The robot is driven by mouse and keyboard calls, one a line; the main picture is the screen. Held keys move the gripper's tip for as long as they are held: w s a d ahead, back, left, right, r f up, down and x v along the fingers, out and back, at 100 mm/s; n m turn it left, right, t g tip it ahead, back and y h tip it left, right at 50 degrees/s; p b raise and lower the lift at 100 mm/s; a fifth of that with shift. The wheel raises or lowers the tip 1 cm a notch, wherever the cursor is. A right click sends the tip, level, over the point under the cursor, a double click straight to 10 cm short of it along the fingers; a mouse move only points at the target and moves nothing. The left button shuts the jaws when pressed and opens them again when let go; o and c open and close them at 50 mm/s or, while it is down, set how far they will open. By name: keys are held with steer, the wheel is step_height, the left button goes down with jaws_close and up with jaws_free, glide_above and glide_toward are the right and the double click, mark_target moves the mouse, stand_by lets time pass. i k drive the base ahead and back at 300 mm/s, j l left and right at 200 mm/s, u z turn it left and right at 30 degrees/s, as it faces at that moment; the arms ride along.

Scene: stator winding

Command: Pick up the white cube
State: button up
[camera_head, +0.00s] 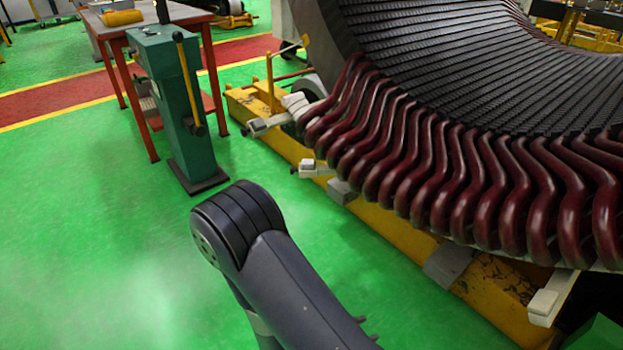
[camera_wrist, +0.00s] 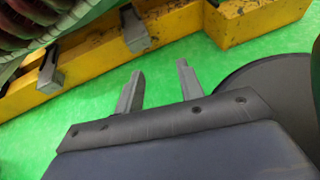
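Several small whitish blocks show in the head view, and I cannot tell which is the white cube. One pale block (camera_head: 307,164) sits at a bar end beside the yellow beam. Another pale block (camera_head: 294,101) is farther back, near the left end of the coils. A third, longer white block (camera_head: 543,303) is at the lower right. My gripper (camera_wrist: 159,68) shows in the wrist view with its two grey fingers apart and nothing between them. In the head view my gripper is out of sight. No white cube is seen in the wrist view.
The stator's dark red coils (camera_head: 390,160) overhang the yellow beam (camera_head: 390,228); grey brackets (camera_wrist: 135,30) on the beam show in the wrist view. A green machine post (camera_head: 165,105) and a red-legged table (camera_head: 100,22) stand at the left. The green floor (camera_head: 90,230) is clear.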

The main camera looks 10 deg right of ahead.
mark_target(306, 165)
steer(key=i+j+z, duration=0.2)
steer(key=i+j, duration=0.25)
steer(key=i, duration=0.15)
steer(key=i+j+z, duration=0.2)
steer(key=i+j, duration=0.35)
steer(key=i+j+z, duration=0.2)
steer(key=i+j, duration=0.4)
steer(key=i+j+z, duration=0.25)
steer(key=i+j, duration=0.25)
steer(key=j, duration=0.25)
